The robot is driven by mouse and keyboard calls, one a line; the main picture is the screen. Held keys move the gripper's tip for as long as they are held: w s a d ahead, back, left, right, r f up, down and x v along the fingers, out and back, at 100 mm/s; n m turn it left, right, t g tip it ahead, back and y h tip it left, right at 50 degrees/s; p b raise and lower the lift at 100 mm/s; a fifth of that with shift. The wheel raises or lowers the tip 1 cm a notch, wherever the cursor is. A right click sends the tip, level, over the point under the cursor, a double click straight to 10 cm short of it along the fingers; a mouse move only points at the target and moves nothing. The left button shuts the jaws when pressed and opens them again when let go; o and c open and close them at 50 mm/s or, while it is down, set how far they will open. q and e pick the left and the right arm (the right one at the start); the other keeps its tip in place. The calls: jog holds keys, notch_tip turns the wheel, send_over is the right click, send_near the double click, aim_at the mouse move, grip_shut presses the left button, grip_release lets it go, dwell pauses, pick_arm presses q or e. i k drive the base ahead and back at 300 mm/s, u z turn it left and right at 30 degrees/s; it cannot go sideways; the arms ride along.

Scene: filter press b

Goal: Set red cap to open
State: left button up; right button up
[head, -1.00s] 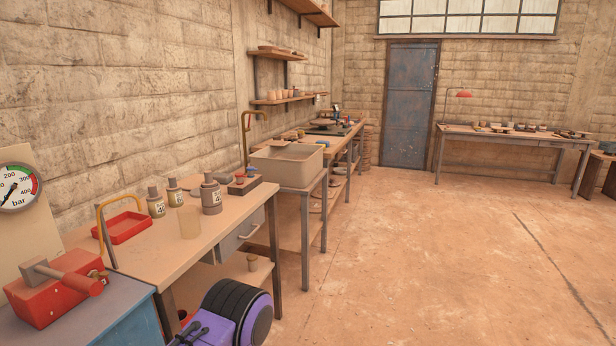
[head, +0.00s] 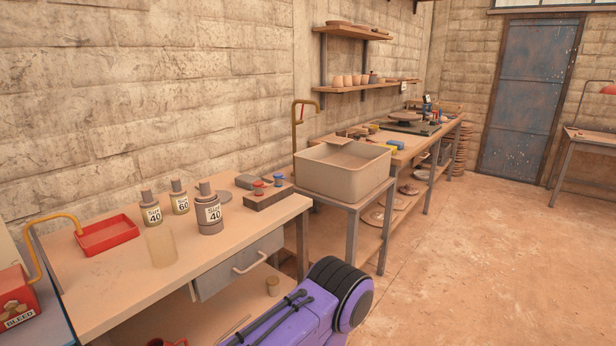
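The red cap (head: 258,187) sits on top of a dark block (head: 269,197) near the right end of the front workbench. Neither of my grippers is in view. A purple and black part at the bottom middle looks like one of my arm links; it is apart from the block in the picture.
The workbench (head: 110,296) also holds a red tray (head: 107,243), several labelled bottles (head: 208,213) and a clear cylinder (head: 161,248). A grey basin (head: 342,176) stands just beyond the block. A red box marked BLEED (head: 17,300) is at the left edge. Floor at the right is clear.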

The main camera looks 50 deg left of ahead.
aim_at(256, 184)
jog(key=i, duration=0.95)
jog(key=u, duration=2.55)
